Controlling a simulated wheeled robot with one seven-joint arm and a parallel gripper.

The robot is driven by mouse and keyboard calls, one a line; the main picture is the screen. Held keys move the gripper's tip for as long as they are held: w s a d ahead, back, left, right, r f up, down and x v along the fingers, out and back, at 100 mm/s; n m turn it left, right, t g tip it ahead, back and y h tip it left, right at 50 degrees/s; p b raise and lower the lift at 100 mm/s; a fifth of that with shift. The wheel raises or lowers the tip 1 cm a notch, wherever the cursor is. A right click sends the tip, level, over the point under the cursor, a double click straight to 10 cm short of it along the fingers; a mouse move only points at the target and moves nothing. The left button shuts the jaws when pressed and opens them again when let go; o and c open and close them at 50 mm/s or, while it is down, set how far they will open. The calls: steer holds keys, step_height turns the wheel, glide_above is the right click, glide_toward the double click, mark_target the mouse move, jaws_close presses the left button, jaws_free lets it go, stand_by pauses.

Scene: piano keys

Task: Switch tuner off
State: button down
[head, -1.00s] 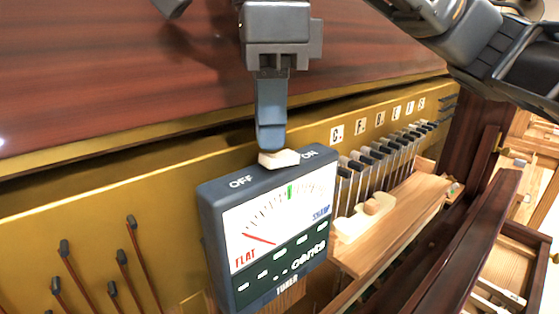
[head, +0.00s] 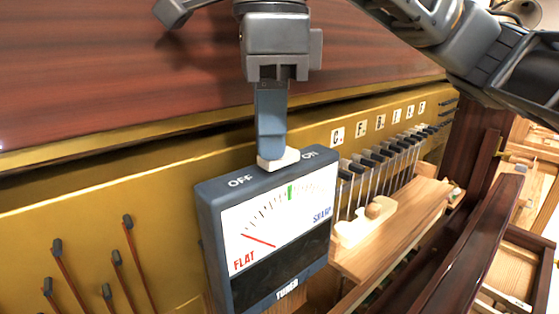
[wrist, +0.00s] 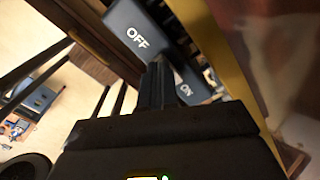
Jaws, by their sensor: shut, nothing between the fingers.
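The tuner (head: 207,232) is a dark blue box with a white dial and OFF and ON printed on its top. Its needle is red and rests near FLAT. The lower display strip (head: 280,270) is black and blank. A small white switch (head: 290,156) sits on the top between the OFF and ON labels. My gripper (head: 271,152) is shut and empty, its tips down at the switch, seemingly touching its near side. In the wrist view the closed fingers (wrist: 157,85) reach the tuner top (wrist: 125,18) between OFF and ON and hide most of the switch.
A brass-coloured rail (head: 100,200) runs behind the tuner, below a dark red wooden panel (head: 100,60). Several black-topped key levers (head: 385,160) and a pale wooden block (head: 365,222) stand to the right. Several thin dark-tipped rods (head: 130,255) stand at the left.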

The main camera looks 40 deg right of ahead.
steer(key=shift+r+p, duration=1.65)
steer(key=shift+r, duration=1.85)
